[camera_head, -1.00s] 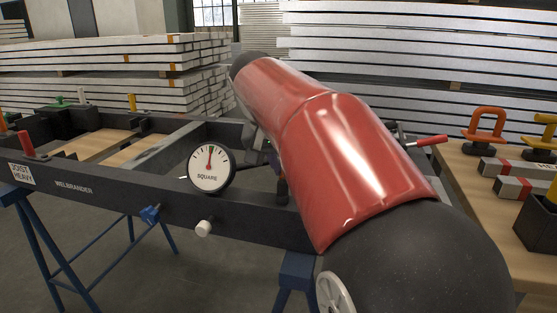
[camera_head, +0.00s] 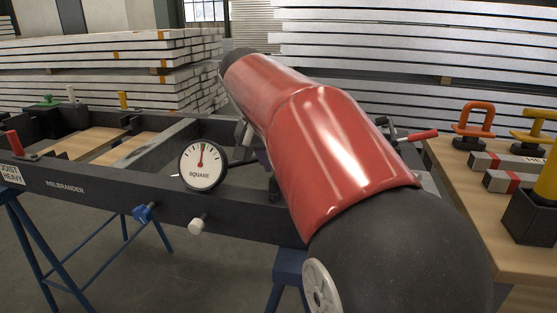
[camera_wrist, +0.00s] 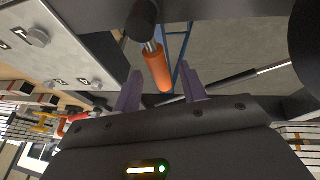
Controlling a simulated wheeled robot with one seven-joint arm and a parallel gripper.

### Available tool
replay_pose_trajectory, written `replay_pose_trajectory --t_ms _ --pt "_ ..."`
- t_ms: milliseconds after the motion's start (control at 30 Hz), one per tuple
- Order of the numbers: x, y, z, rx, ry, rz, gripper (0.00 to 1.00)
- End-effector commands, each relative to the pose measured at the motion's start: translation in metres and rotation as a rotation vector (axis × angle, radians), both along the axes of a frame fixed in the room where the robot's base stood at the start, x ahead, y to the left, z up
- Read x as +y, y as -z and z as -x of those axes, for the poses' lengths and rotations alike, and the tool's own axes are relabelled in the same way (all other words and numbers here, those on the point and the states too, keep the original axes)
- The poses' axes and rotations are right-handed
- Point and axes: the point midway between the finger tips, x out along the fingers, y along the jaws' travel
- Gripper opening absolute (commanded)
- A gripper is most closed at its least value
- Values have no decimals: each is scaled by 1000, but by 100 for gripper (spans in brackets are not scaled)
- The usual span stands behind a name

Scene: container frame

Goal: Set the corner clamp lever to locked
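In the wrist view, a lever with an orange grip (camera_wrist: 157,72) hangs on a metal rod from a dark cylindrical part. My gripper (camera_wrist: 160,92) is open, with a purple finger on each side of the orange grip. I see no clear contact between fingers and grip. In the head view, my red and black arm hides most of my gripper and the frame behind it. A red-handled lever (camera_head: 418,136) sticks out at the right end of the dark frame (camera_head: 100,190). I cannot tell whether it is the same lever. No lock marking is readable.
A round dial marked SQUARE (camera_head: 203,165) stands on the frame's front rail, above a blue knob (camera_head: 142,213) and a white knob (camera_head: 197,226). A wooden table (camera_head: 460,195) with clamps and bars is at right. Stacked beams fill the back.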

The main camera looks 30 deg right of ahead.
Motion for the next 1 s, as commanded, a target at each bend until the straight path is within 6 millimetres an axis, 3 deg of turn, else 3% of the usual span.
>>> replay_pose_trajectory --t_ms 267,700,1000 --pt "1 -2 0 1 -1 -1 41" --pt "26 -61 10 -1 -1 0 41" --pt "31 -70 12 1 -1 -1 41"
